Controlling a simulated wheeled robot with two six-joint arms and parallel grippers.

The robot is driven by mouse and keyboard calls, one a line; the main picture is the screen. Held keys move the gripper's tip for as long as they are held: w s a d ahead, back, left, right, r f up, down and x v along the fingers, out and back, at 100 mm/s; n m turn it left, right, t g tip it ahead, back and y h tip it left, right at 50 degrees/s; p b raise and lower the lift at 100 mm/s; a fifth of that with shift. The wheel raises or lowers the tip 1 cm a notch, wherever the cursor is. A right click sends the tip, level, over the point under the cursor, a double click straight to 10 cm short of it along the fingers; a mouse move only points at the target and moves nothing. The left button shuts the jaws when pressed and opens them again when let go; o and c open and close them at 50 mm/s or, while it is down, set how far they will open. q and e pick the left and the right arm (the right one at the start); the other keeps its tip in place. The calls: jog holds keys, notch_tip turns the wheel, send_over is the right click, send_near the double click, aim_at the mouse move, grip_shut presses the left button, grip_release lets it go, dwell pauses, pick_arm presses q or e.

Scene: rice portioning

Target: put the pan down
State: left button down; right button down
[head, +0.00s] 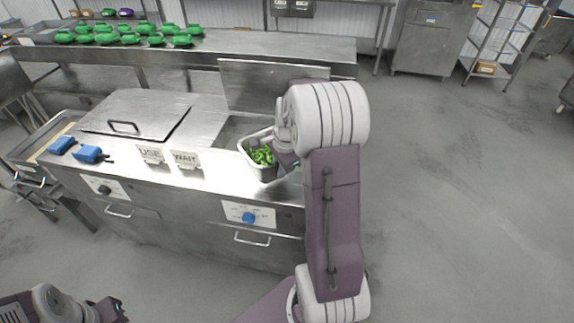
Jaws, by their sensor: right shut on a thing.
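The pan (247,164) is a light metal container with green food in it. It is at the right well (232,133) of the steel counter unit, close to the front edge; I cannot tell whether it rests there or is held just above. My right gripper (288,166) is shut on the pan's right side, and my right arm hides that side of the pan and part of the well. My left gripper (118,310) is low at the bottom left, away from the counter; its fingers are too unclear to read.
The right well's lid (272,88) stands open behind; the left lid (135,116) is shut. USE (150,154) and WAIT (186,160) signs and blue items (90,154) are on the counter. Several green bowls (104,38) stand on the back table. The floor at right is clear.

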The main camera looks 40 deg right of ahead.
jog(key=w+a+f, duration=0.1)
jog(key=w, duration=0.1)
jog(key=w+a+f, duration=0.1)
jog(key=w, duration=0.1)
jog(key=w+f, duration=0.1)
jog(key=w, duration=0.1)
jog(key=shift+a+f+p, duration=0.3)
jog(key=shift+a+f, duration=0.05)
jog(key=shift+a, duration=0.05)
jog(key=shift+s+x, duration=0.25)
jog(key=shift+x, duration=0.75)
jog(key=shift+s+x, duration=0.25)
jog(key=shift+x, duration=0.75)
jog(key=c, duration=1.6)
grip_release()
jog(key=shift+s+a+f, duration=0.1)
jog(key=shift+f, duration=0.05)
jog(key=shift+o, duration=0.8)
jog(key=v, duration=1.2)
jog(key=s+a+f+n, duration=0.3)
jog(key=s+a+n, duration=0.4)
jog(key=s+n, duration=0.1)
jog(key=s+a+f+n+g, duration=0.1)
jog(key=s+a+f+n, duration=0.2)
jog(key=s+a+n, duration=0.4)
jog(key=s+n, duration=0.1)
jog(key=n, duration=0.2)
jog(key=shift+a+n+g, duration=0.3)
